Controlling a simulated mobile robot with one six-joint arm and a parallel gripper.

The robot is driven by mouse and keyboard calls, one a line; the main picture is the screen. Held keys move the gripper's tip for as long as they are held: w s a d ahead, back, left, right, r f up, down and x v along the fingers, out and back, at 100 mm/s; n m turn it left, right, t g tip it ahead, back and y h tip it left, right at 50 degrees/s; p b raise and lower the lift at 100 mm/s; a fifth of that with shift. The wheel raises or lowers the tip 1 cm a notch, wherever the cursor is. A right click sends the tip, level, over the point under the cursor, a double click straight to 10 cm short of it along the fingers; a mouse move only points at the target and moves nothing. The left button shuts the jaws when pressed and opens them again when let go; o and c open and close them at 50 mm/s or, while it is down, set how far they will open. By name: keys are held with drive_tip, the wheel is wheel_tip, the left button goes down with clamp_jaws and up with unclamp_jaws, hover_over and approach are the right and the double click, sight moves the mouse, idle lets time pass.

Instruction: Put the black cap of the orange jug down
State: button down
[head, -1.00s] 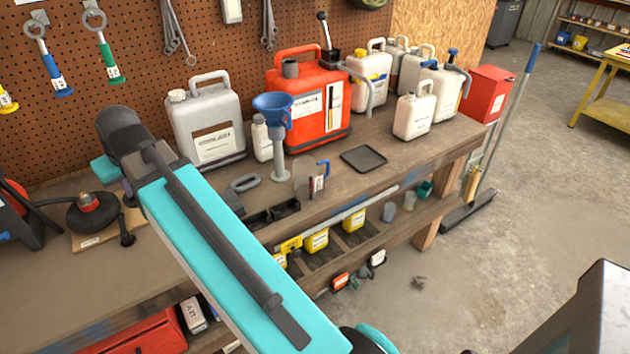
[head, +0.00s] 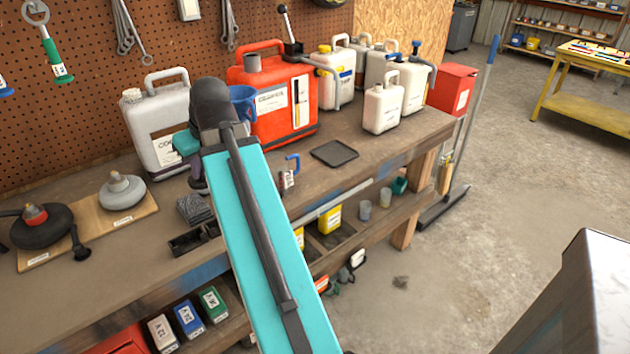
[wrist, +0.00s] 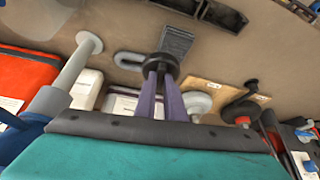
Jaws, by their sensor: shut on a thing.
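The orange jug (head: 300,122) stands upright at the back of the bench against the pegboard, its dark neck (head: 252,62) showing at the top. My gripper (wrist: 162,76) has purple fingers, seen in the wrist view. They are shut on the black cap (wrist: 161,65), a small round dark piece held at their tips above the bench. In the head view my arm hides the cap and most of the gripper, in front of the grey jug (head: 160,110). The orange jug shows at the left edge of the wrist view (wrist: 25,75).
A flat black tray (head: 334,153) lies on bare bench top right of my arm. A blue funnel (head: 243,100) stands before the orange jug. White jugs (head: 382,108) stand right. A dark ribbed pad (head: 195,209) and a wooden board (head: 90,232) with round fittings lie left.

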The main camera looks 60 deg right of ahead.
drive_tip(key=s+d+f+m+b, duration=0.1)
drive_tip(key=s+d+f+b, duration=0.1)
drive_tip(key=s+d+b, duration=0.2)
drive_tip(key=s+d+f+m+h+b, duration=0.1)
drive_tip(key=s+d+b, duration=0.3)
drive_tip(key=s+d, duration=0.7)
drive_tip(key=s+f, duration=0.1)
drive_tip(key=s, duration=0.5)
drive_tip(key=shift+d+f, duration=0.15)
drive_tip(key=shift+d, duration=0.05)
drive_tip(key=shift+w+d, duration=0.1)
drive_tip(key=w+d+p, duration=0.2)
drive_tip(key=d+p, duration=0.5)
drive_tip(key=w+d+f+p, duration=0.1)
drive_tip(key=w+d+p, duration=0.2)
drive_tip(key=d+p, duration=0.4)
drive_tip(key=shift+f+p, duration=0.25)
drive_tip(key=shift+p, duration=0.3)
drive_tip(key=shift+d, duration=0.1)
